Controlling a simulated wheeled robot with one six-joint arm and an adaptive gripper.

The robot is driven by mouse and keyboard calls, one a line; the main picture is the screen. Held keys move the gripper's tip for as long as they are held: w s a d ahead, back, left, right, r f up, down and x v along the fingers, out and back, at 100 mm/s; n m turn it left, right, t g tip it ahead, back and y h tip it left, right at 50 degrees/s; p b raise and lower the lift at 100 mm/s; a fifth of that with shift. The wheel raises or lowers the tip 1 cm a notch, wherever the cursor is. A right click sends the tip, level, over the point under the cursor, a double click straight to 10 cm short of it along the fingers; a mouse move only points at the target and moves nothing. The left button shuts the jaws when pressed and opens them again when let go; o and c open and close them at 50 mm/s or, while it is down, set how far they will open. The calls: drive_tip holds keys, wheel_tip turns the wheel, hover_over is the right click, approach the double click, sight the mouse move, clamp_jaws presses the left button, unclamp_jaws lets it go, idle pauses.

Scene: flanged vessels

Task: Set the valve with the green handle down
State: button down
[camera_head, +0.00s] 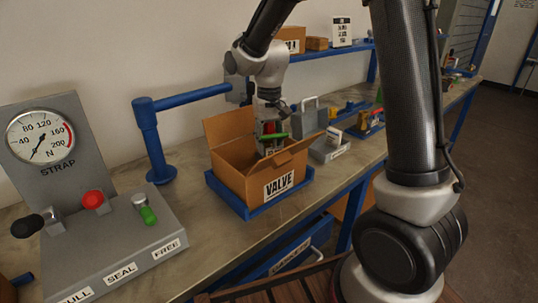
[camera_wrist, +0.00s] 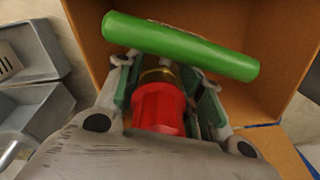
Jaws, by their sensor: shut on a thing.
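The valve has a long green bar handle, a brass neck and a red body; it shows large in the wrist view (camera_wrist: 180,45). My gripper (camera_wrist: 165,95) is shut on it, with one finger on each side of the red body. In the head view my gripper (camera_head: 268,148) points down into an open cardboard box labelled VALVE (camera_head: 246,187), and the green handle (camera_head: 276,136) shows at about the level of its rim. The valve's lower part is hidden, so I cannot tell whether it touches the box floor.
The box sits in a blue tray (camera_head: 240,208) on the workbench. At the left is a grey STRAP panel with a gauge (camera_head: 40,137) and levers. A blue post (camera_head: 152,140) stands behind. Grey containers (camera_head: 328,150) stand right of the box.

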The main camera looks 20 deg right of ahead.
drive_tip(key=shift+f, duration=2.05)
drive_tip(key=shift+f, duration=0.15)
drive_tip(key=c, duration=0.9)
unclamp_jaws()
